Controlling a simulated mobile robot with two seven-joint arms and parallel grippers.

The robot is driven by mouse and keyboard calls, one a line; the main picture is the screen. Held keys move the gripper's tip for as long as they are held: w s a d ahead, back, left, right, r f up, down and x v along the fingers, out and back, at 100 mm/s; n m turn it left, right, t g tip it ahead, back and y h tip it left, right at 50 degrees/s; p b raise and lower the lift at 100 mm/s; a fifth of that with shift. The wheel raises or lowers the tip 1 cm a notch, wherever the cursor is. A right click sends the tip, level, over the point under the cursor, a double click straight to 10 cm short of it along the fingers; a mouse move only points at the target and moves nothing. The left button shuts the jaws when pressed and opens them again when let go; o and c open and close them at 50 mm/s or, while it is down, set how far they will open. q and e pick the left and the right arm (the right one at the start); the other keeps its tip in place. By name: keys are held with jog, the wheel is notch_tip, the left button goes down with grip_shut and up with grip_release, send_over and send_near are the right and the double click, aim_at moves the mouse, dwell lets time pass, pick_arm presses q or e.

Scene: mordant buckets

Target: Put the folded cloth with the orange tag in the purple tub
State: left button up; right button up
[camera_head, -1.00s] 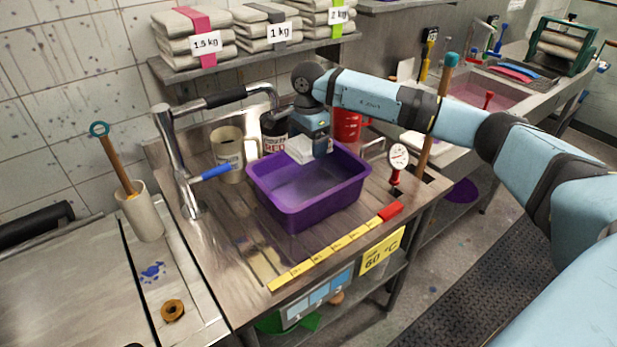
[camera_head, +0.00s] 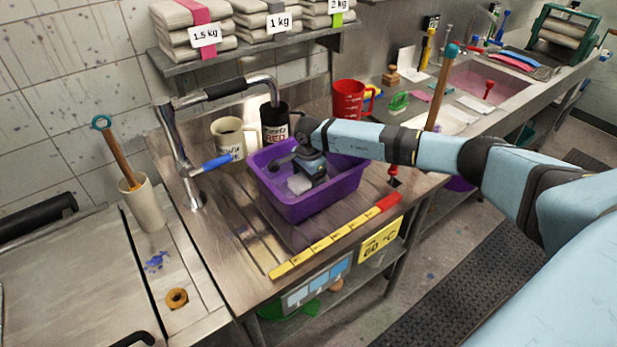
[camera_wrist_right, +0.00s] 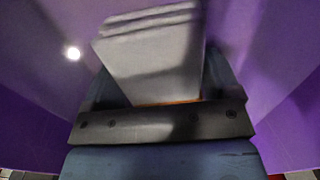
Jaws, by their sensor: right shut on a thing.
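The purple tub (camera_head: 314,205) stands on the steel counter under the tap. My right gripper (camera_head: 306,181) reaches down inside the tub and is shut on the folded cloth (camera_head: 299,187). In the right wrist view the grey folded cloth (camera_wrist_right: 155,62) sits between the fingers of my right gripper (camera_wrist_right: 160,88), with purple tub walls (camera_wrist_right: 45,100) around it. A thin orange strip, the tag (camera_wrist_right: 168,102), shows at the cloth's near edge. Whether the cloth touches the tub floor cannot be told. My left gripper is not in view.
The tap (camera_head: 177,150) and a pale mug (camera_head: 228,138) stand left of the tub, a dark jar (camera_head: 274,127) behind it. A red jug (camera_head: 348,100) is behind right. A yellow ruler strip (camera_head: 325,243) lies along the counter's front. Folded cloth stacks (camera_head: 190,28) sit on the shelf above.

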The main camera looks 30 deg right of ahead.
jog(key=shift+f, duration=0.1)
jog(key=o, duration=0.8)
jog(key=shift+r, duration=0.5)
notch_tip(320, 180, up, 11)
jog(key=shift+r+b, duration=0.2)
jog(key=shift+b, duration=0.8)
